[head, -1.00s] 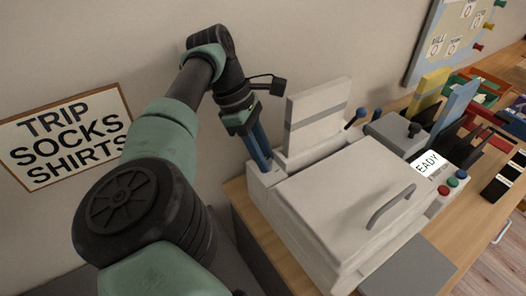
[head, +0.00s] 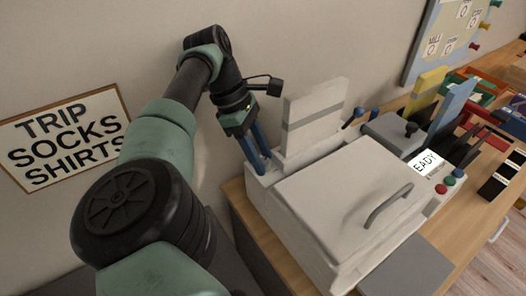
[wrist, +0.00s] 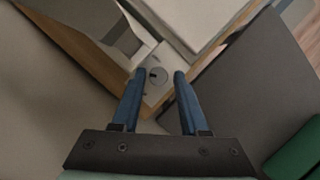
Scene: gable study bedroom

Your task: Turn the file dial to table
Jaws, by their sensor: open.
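A pale machine (head: 335,210) with a lid and curved handle stands on the wooden desk. In the wrist view a small round grey dial (wrist: 157,76) with a dark mark shows on a pale surface of it. The mark's setting and any lettering are too small to read. In the head view the dial is hidden. My gripper (head: 262,162) points down at the machine's back left corner. In the wrist view its two blue fingers (wrist: 160,74) are apart and empty, with the dial between the tips in the picture. I cannot tell whether they touch it.
An upright pale tray (head: 314,115) rises close to the right of my gripper. A sign (head: 66,136) hangs on the wall. A READY display (head: 424,162) and coloured buttons (head: 450,181) sit at the machine's right. Files, trays and dark blocks crowd the desk farther right.

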